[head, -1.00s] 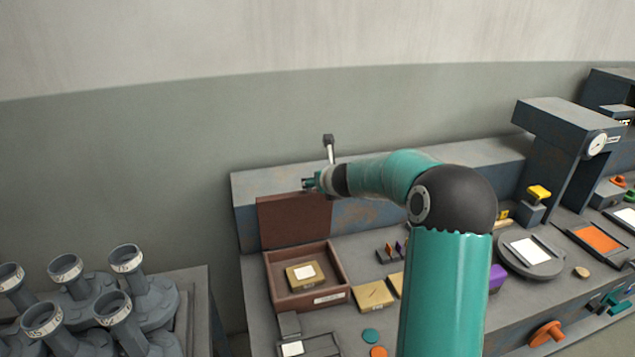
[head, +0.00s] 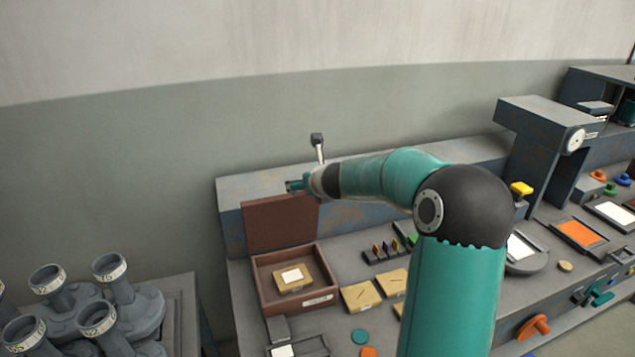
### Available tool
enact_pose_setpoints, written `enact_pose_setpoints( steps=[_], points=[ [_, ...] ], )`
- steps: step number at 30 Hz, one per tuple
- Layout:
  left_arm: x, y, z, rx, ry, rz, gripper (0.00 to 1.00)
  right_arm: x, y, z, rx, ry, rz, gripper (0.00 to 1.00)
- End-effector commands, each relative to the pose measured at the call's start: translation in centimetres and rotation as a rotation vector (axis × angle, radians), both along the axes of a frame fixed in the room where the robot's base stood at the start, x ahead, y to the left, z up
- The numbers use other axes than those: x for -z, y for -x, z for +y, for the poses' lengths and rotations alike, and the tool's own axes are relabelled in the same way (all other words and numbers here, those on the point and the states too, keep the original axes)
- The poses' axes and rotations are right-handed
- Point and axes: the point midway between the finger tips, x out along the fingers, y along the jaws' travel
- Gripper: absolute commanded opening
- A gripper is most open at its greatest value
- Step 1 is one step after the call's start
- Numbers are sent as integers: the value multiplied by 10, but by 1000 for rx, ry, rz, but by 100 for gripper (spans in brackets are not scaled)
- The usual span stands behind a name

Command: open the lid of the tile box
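The tile box (head: 285,307) is a brown open tray on the bench, with a pale label on its front wall. Its brown lid (head: 280,222) stands upright at the back of the box, in front of the bench's raised rear ledge. One arm, which looks like my right, rises from below and bends left. Its gripper (head: 293,185) is near the lid's top edge; I cannot tell whether they touch or whether the small fingers are open. My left gripper is not in view.
Tan tiles (head: 361,295) lie right of the box, with a rack of coloured pieces (head: 386,251) behind them. A lever (head: 318,147) rises behind the gripper. A press (head: 545,125) stands at right. Grey numbered cylinders (head: 108,268) stand at lower left.

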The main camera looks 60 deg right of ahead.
Motion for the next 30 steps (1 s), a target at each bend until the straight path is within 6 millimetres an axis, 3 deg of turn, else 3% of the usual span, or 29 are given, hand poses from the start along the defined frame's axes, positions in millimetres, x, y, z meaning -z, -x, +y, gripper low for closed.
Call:
enact_pose_setpoints(
  steps=[12,30],
  points=[
    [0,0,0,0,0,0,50,-33,40,34,2,2,-2,100],
    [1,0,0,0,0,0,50,-40,49,42,1,1,1,100]
  ],
)
